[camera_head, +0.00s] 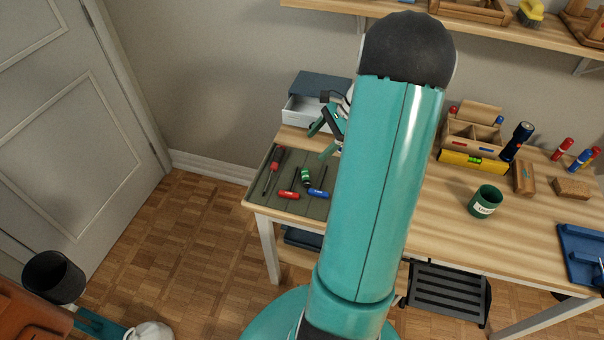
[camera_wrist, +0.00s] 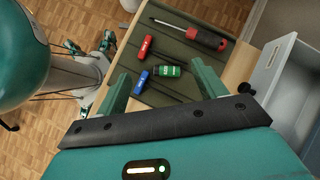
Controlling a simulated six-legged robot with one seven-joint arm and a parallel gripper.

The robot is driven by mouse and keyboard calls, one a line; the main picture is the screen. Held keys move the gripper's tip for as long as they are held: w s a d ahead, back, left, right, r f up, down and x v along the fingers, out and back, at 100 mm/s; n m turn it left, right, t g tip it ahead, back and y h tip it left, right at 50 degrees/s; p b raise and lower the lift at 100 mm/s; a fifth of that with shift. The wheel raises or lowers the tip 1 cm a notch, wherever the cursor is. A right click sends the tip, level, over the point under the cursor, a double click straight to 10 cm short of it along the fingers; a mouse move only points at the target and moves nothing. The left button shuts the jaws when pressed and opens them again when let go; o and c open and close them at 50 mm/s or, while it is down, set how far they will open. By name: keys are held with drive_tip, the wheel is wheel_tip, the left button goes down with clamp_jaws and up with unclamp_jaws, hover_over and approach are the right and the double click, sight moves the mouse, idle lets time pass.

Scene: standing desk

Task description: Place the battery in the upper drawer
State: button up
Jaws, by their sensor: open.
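The battery (camera_head: 306,177), a small green and black cylinder, lies on the dark green mat at the desk's left end. In the wrist view the battery (camera_wrist: 167,71) shows between the two fingers of my gripper (camera_wrist: 159,72), farther from the camera than they are. My gripper (camera_head: 323,139) is open and empty, above the desk near the drawer unit. The drawer unit (camera_head: 320,85) has a blue-grey top. Its upper drawer (camera_head: 303,112) is white and pulled out. The open drawer (camera_wrist: 272,72) shows at the right of the wrist view. My arm hides part of the unit.
On the mat (camera_head: 260,199) lie a red screwdriver (camera_head: 275,160), a red-handled tool (camera_head: 289,194) and a blue-handled tool (camera_head: 318,193), both close to the battery. A green cup (camera_head: 486,202) and a wooden organizer (camera_head: 473,131) stand farther right. A shelf (camera_head: 480,23) runs above.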

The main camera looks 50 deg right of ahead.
drive_tip(key=s+d+f+m+t, duration=0.2)
drive_tip(key=s+d+f+m, duration=0.1)
drive_tip(key=d+f, duration=0.15)
approach(304, 175)
drive_tip(key=x, duration=0.3)
drive_tip(key=shift+w, duration=0.3)
drive_tip(key=shift+s+x, duration=0.2)
drive_tip(key=shift+x, duration=2.5)
drive_tip(key=c, duration=0.9)
drive_tip(key=shift+o, duration=0.2)
drive_tip(key=shift+r, duration=0.1)
